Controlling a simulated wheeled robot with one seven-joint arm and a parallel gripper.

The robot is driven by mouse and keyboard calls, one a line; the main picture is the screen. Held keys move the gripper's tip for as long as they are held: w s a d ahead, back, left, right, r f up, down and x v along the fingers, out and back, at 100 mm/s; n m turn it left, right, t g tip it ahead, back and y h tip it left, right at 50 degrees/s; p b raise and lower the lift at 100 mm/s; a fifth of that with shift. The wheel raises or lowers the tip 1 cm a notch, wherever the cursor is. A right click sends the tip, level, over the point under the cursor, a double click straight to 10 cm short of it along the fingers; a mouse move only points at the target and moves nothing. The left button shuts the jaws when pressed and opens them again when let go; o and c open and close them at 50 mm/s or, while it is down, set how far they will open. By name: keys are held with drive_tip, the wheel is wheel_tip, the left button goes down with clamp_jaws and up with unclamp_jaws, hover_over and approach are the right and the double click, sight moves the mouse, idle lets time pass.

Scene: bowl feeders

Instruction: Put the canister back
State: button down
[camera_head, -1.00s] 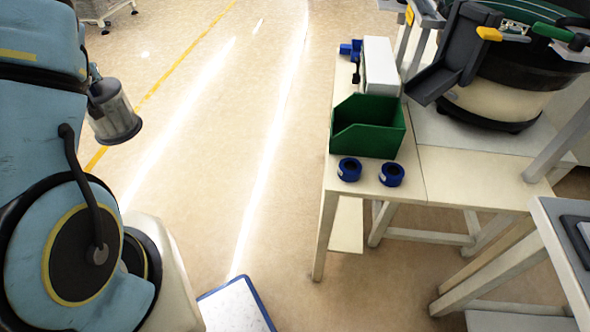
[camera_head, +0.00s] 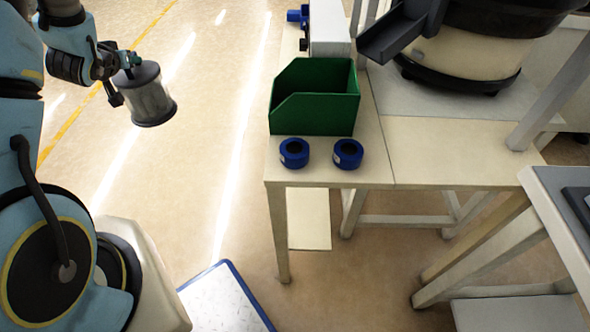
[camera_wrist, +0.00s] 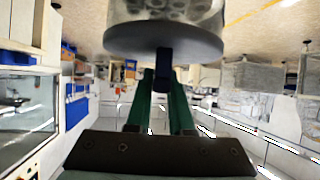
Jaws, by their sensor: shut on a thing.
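The canister (camera_head: 150,98) is a clear grey cylinder with dark ends, held in the air at the left of the head view, over open floor and left of the table. My gripper (camera_head: 131,59) is shut on it at its upper end. In the wrist view my gripper's green fingers (camera_wrist: 160,100) close on a small dark blue knob (camera_wrist: 164,62) on the canister's dark round lid (camera_wrist: 190,42). Contents show through the canister's clear wall.
A pale table (camera_head: 440,150) stands to the right with a green bin (camera_head: 330,100), two blue rings (camera_head: 294,152) (camera_head: 348,154) and a white box (camera_head: 328,28). A bowl feeder (camera_head: 465,55) stands behind. A blue-edged white panel (camera_head: 225,300) is low in front. Floor between arm and table is clear.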

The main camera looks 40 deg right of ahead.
drive_tip(key=s+d+f+m+g+h+b, duration=0.25)
drive_tip(key=s+d+f+b, duration=0.2)
drive_tip(key=d, duration=0.25)
drive_tip(key=s+d+f+m+g+h+b, duration=0.1)
drive_tip(key=s+d+f+m+g+b, duration=0.15)
drive_tip(key=d+f+b, duration=0.35)
drive_tip(key=s+d+f+m+g+h+b, duration=0.1)
drive_tip(key=s+d+f+m+h+b, duration=0.15)
drive_tip(key=s+d+b, duration=0.4)
drive_tip(key=s+d+f+m+g+b, duration=0.4)
drive_tip(key=s+d+b, duration=0.2)
drive_tip(key=s+d, duration=0.15)
drive_tip(key=s+d+f+m+g+b, duration=0.4)
drive_tip(key=s+d+b, duration=0.2)
drive_tip(key=s, duration=0.2)
wheel_tip(320, 180, down, 10)
drive_tip(key=b, duration=0.6)
drive_tip(key=shift+d+r+b, duration=0.2)
drive_tip(key=shift+d+b, duration=0.05)
drive_tip(key=shift+b, duration=0.1)
drive_tip(key=c, duration=0.8)
unclamp_jaws()
drive_tip(key=shift+f, duration=0.1)
